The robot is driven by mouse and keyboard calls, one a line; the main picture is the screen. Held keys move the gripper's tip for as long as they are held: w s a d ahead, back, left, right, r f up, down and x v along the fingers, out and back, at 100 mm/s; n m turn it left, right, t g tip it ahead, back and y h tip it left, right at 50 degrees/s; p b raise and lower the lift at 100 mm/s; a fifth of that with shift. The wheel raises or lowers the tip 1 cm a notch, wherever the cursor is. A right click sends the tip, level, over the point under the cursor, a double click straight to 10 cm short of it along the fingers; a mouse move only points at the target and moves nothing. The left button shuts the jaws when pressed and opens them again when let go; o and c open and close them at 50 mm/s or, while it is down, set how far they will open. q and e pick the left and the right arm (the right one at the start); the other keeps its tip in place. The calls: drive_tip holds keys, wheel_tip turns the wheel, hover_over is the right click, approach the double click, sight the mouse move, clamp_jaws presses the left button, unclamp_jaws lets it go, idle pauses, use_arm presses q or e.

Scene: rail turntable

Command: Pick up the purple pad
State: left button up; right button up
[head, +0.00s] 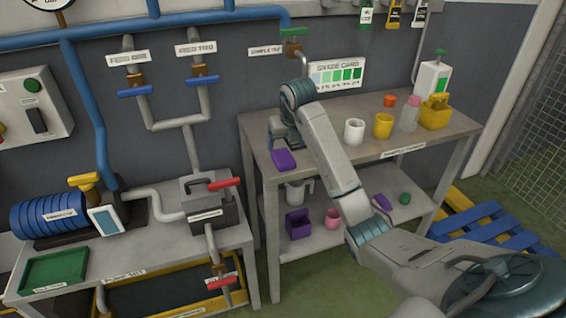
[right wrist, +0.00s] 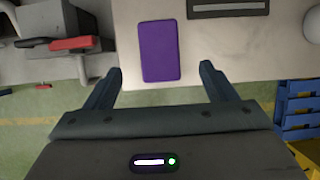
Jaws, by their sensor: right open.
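The purple pad (head: 284,160) lies flat on the left end of the bench top, close to its front edge. It also shows in the right wrist view (right wrist: 160,52), as an upright rectangle beyond and between the fingertips. My right gripper (head: 286,141) is over the bench at the pad's far side in the head view, partly hidden by my arm. In the right wrist view its two fingers (right wrist: 160,72) are spread wide with nothing held between them. The gap between fingers and pad is hard to judge. My left gripper is not in view.
The bench (head: 440,134) carries a white mug (head: 354,132), a yellow cup (head: 383,126), a bottle and a yellow basket (head: 435,115). Its lower shelf holds a purple box (head: 298,223) and a pink cup (head: 332,218).

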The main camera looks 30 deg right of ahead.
sight(283, 157)
drive_tip(key=shift+x, duration=0.9)
drive_tip(key=p+x, duration=0.2)
drive_tip(key=x, duration=0.3)
drive_tip(key=shift+f, duration=0.2)
drive_tip(key=shift+c, duration=0.9)
drive_tip(key=c, duration=0.9)
